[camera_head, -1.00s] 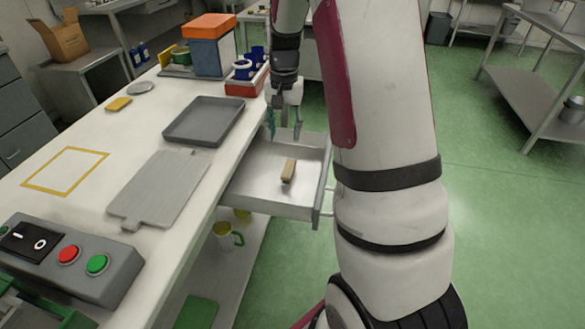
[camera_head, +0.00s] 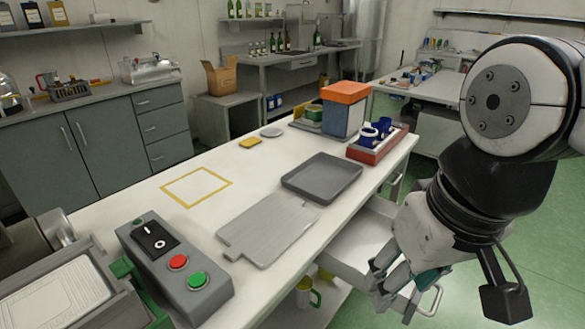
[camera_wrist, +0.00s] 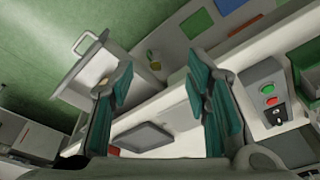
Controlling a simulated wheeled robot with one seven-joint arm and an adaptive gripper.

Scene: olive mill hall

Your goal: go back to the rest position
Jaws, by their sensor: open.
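My gripper (camera_head: 400,288) is in the lower right of the head view, raised in front of the open drawer (camera_head: 352,243) and clear of it. In the wrist view my gripper's teal-padded fingers (camera_wrist: 162,82) are spread wide, with nothing between them. The open drawer also shows in the wrist view (camera_wrist: 82,86), at the upper left behind one finger. The brown block that lay in the drawer is hidden in the head view.
The white worktable (camera_head: 150,225) holds a grey tray (camera_head: 322,177), a grey board (camera_head: 267,231), a yellow square outline and a button box (camera_head: 172,262). A red bin (camera_head: 377,146) with blue items stands at its far end. Green floor lies open at right.

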